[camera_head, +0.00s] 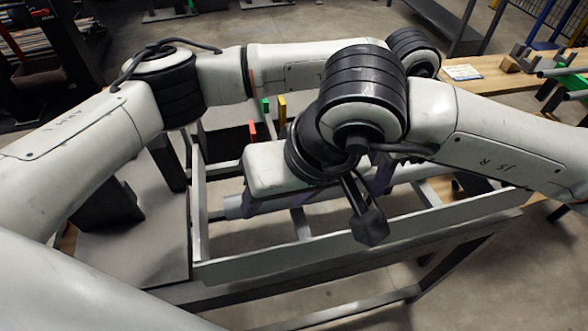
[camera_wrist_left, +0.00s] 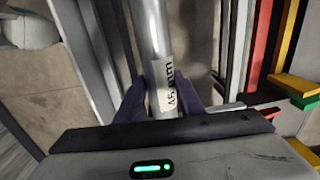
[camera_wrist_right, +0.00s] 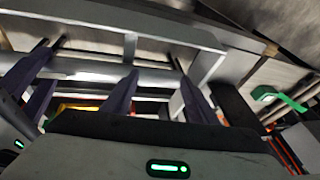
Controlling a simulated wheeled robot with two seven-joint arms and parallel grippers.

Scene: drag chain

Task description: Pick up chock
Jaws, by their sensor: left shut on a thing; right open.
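I cannot tell for sure which thing is the chock. My left gripper (camera_wrist_left: 163,95) is shut on a bare metal cylinder (camera_wrist_left: 158,35), with a pale end marked "45 mm" (camera_wrist_left: 168,95) between its purple fingers. In the head view this gripper is mostly hidden behind my right arm; a little purple shows (camera_head: 382,180). My right gripper (camera_wrist_right: 158,95) is open, its purple fingers apart, over a metal bar lying crosswise (camera_wrist_right: 90,70). In the head view it is at the frame's left part (camera_head: 290,202). The left gripper's fingers (camera_wrist_right: 38,85) also show beside it.
A grey metal frame (camera_head: 330,250) with rails and crossbars lies below both grippers. Red (camera_head: 252,130), yellow (camera_head: 282,108) and green (camera_head: 266,105) pieces stand behind it. A wooden bench (camera_head: 490,75) with parts stands at the back right. My arms cross closely above the frame.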

